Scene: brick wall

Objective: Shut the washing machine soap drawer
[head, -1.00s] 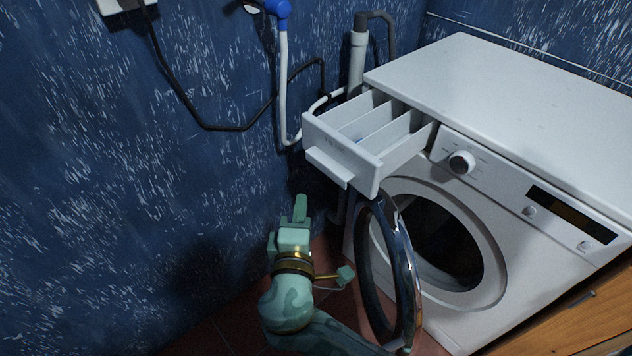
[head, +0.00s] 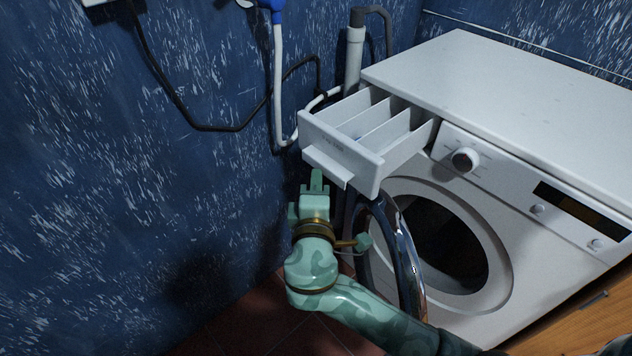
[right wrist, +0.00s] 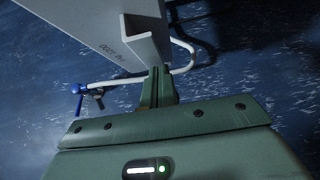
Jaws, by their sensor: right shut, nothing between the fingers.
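The soap drawer (head: 340,158) is a white tray with dividers, pulled out of the top left of the white washing machine (head: 520,90). Its front with the handle lip faces left and toward me. My right gripper (head: 317,178) is shut and empty, its fingers pointing up just below the drawer's handle lip. In the right wrist view the shut fingers (right wrist: 158,80) stand close to the drawer's handle (right wrist: 147,45); whether they touch it I cannot tell. My left gripper is not in view.
The round washer door (head: 405,260) hangs open below the drawer, close to my right arm. A blue wall stands at the left with a black cable (head: 215,129), a white hose (head: 279,80) and a grey pipe (head: 354,60). A wooden cabinet (head: 590,315) is at the lower right.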

